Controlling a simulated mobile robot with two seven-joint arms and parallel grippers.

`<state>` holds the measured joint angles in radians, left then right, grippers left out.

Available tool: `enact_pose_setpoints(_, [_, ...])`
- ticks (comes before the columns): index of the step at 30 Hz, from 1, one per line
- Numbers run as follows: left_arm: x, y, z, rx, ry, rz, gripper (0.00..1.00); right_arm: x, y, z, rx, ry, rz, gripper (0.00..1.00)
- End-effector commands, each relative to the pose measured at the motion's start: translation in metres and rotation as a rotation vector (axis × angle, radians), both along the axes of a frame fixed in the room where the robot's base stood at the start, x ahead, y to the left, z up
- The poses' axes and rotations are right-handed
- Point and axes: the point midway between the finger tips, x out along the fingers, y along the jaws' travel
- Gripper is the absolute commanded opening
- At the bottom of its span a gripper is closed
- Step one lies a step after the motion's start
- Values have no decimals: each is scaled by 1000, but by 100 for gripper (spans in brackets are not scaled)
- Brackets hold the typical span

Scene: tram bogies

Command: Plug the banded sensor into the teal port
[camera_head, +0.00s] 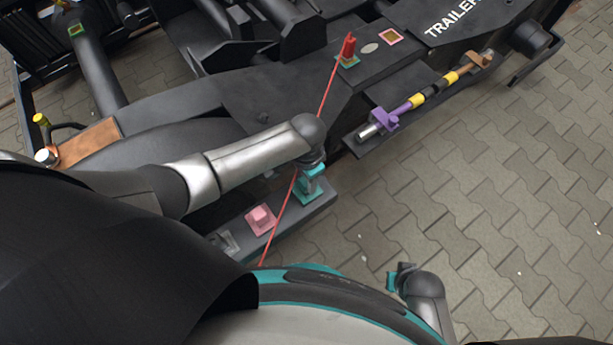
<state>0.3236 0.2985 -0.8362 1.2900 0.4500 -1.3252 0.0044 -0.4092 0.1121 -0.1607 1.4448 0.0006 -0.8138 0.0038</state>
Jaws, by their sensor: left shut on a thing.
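My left gripper (311,172) points down right at the teal port (307,197) on a dark bracket. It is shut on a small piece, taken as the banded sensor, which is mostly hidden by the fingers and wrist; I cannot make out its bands. Whether that piece is in the port or just above it, I cannot tell. My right gripper (394,281) shows at the bottom, low over the paving and apart from the port; its jaws are too small to read.
A pink port (260,219) sits beside the teal one. A red plug (348,50) stands on the frame, with a thin red cable (325,103) running down past my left arm. A purple, yellow and black rod (433,92) lies along the edge. Paving (500,200) is clear at right.

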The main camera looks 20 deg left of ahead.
Motion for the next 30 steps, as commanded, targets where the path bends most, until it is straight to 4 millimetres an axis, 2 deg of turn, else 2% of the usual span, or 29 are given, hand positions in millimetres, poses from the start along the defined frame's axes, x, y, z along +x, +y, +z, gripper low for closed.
enact_pose_setpoints(14, [0, 0, -1, -1, 0, 0, 0, 0, 0, 1, 0, 0, 0, 0])
enact_pose_setpoints(29, [0, 0, -11, -1, -1, 0, 0, 0, 0, -5, 0, 0, 0, 0])
enact_pose_setpoints(30, [0, 0, -10, -1, -2, 0, 44, 0, 0, -5, 0, 0, 0, 0])
